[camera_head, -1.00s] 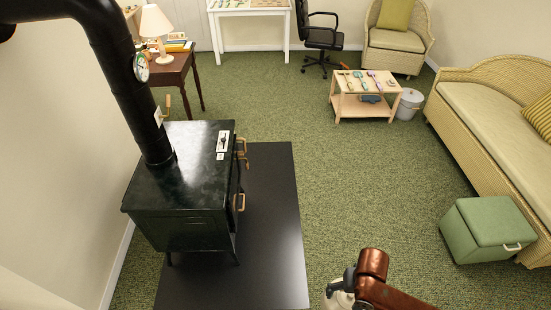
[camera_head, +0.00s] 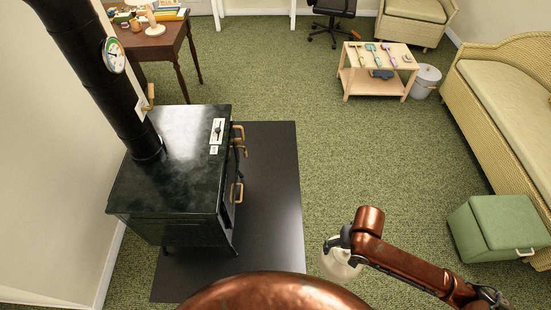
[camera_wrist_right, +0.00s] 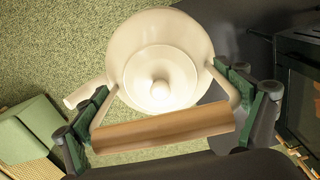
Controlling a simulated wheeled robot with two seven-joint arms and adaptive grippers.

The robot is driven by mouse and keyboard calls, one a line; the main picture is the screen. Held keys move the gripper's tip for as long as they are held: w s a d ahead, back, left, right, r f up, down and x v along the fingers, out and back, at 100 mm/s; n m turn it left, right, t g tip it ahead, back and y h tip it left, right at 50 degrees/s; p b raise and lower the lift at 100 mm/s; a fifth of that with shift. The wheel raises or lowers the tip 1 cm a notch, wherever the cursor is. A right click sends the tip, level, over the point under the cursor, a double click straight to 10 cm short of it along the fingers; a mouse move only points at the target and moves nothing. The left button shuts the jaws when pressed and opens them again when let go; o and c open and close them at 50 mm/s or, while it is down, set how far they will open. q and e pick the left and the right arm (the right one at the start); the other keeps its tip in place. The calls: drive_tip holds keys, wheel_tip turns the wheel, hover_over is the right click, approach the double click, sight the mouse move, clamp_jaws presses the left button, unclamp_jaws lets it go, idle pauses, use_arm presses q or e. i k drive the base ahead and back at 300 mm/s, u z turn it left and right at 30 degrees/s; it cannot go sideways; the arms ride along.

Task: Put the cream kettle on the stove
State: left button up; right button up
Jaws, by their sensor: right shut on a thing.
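The cream kettle (camera_head: 338,262) hangs from my right gripper (camera_head: 338,242), to the right of the stove and its floor plate in the head view. In the right wrist view the kettle (camera_wrist_right: 160,62) is seen from above, with its lid knob and spout, and the right gripper (camera_wrist_right: 165,128) is shut on its wooden handle (camera_wrist_right: 162,130). The black stove (camera_head: 180,165) stands at the left with a flat, bare top and a flue pipe at its rear left. My left gripper is not in view.
A dark floor plate (camera_head: 270,200) lies under and right of the stove. Brass handles (camera_head: 238,140) stick out from the stove's right side. A green storage box (camera_head: 497,228) stands at the right by the wicker sofa (camera_head: 500,110). Open carpet lies between.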

sight(181, 181)
drive_tip(key=u, duration=1.05)
